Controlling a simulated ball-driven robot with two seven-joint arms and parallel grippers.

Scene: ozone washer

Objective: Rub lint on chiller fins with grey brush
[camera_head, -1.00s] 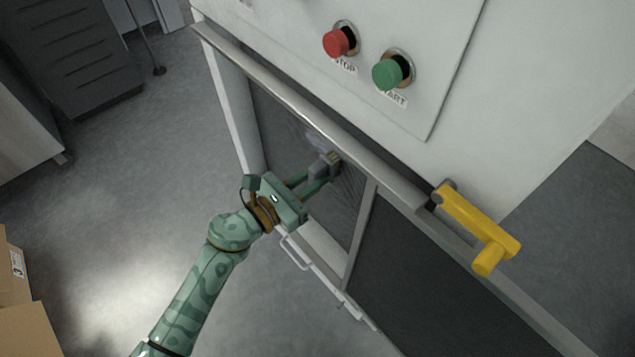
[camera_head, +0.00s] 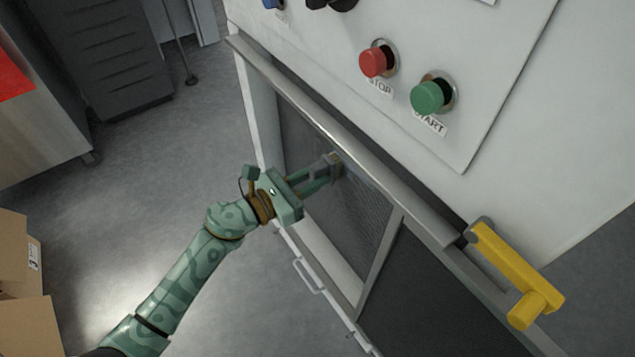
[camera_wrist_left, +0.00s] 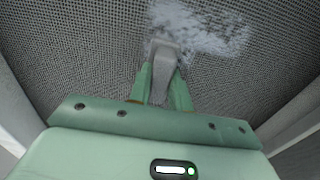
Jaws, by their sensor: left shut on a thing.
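My left gripper (camera_head: 330,170) is shut on the grey brush (camera_head: 322,165) and holds it at the finned panel of the chiller. The brush (camera_wrist_left: 163,60) also shows between the green fingers in the left wrist view, its far end at the panel. The chiller fins (camera_head: 350,225) are a dark, fine-meshed panel inside a pale frame. A whitish patch of lint (camera_wrist_left: 205,28) lies on the fins just beyond and to the right of the brush in the wrist view. Whether the bristles touch the fins is hidden. My right gripper is not in view.
Above the panel, the white machine carries a red stop button (camera_head: 376,62) and a green start button (camera_head: 430,97). A yellow handle (camera_head: 515,270) juts out at the right. A white bar handle (camera_head: 307,275) sits below. Cardboard boxes (camera_head: 20,260) stand at lower left; floor between is clear.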

